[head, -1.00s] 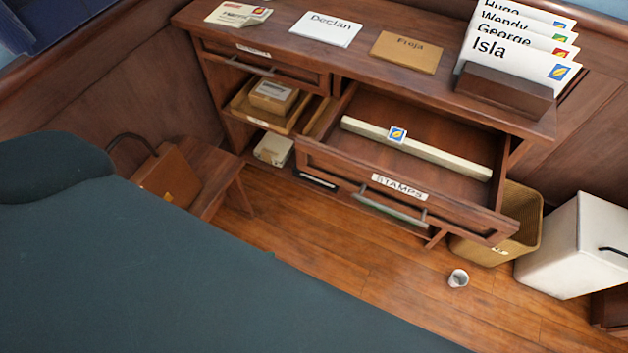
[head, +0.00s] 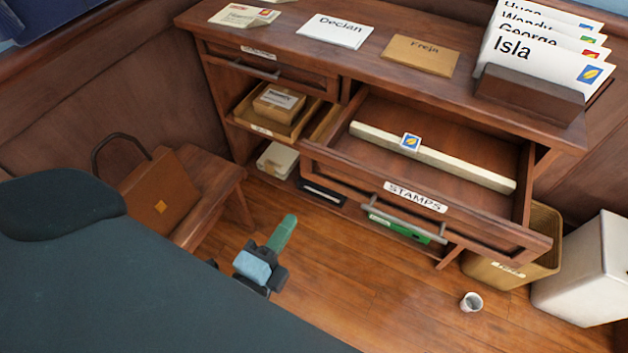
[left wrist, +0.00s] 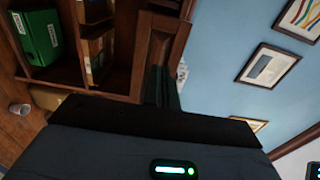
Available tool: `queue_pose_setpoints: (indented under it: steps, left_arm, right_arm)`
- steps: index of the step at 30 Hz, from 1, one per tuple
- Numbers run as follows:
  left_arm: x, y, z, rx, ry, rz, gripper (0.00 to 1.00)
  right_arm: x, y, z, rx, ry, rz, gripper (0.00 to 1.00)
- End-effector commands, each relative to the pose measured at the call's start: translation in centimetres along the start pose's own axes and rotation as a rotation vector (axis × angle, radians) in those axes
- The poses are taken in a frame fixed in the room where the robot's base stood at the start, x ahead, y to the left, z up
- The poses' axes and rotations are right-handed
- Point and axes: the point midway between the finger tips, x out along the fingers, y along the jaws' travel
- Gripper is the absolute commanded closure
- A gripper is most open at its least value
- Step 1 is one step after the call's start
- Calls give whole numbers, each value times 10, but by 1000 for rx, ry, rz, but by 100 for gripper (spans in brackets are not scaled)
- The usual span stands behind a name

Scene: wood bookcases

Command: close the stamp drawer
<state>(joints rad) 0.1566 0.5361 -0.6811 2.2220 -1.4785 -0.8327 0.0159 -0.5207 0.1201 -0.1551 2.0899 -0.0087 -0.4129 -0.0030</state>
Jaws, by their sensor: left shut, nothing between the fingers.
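The stamp drawer (head: 440,208), labelled STAMPS, is pulled out from the wooden desk unit (head: 365,85). Its bar handle (head: 402,219) is on the front panel. Inside lie a long pale divider strip (head: 460,168) and a small stamp with a blue and yellow picture (head: 411,141). My left gripper (head: 288,221) is shut and empty, left of the drawer front and apart from it, over the floor. Its dark green fingers (left wrist: 166,88) show in the left wrist view in front of wooden furniture. My right gripper is not in view.
A wicker bin (head: 515,270), a white box (head: 590,270) and a small cup (head: 471,302) are at the right. A bench with a brown bag (head: 160,193) is at left.

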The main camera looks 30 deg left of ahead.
Motion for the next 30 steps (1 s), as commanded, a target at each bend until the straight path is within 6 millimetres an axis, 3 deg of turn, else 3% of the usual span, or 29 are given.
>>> queue_pose_setpoints:
  steps: [15, 22, 30]
  left_arm:
    - [88, -1, 0, 2, -1, -2, 100]
    - [106, 0, 0, 1, 0, 1, 100]
    - [109, 1, 0, 0, 0, 3, 100]
  right_arm:
    - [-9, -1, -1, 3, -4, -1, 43]
    - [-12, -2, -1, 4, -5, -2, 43]
    - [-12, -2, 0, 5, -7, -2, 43]
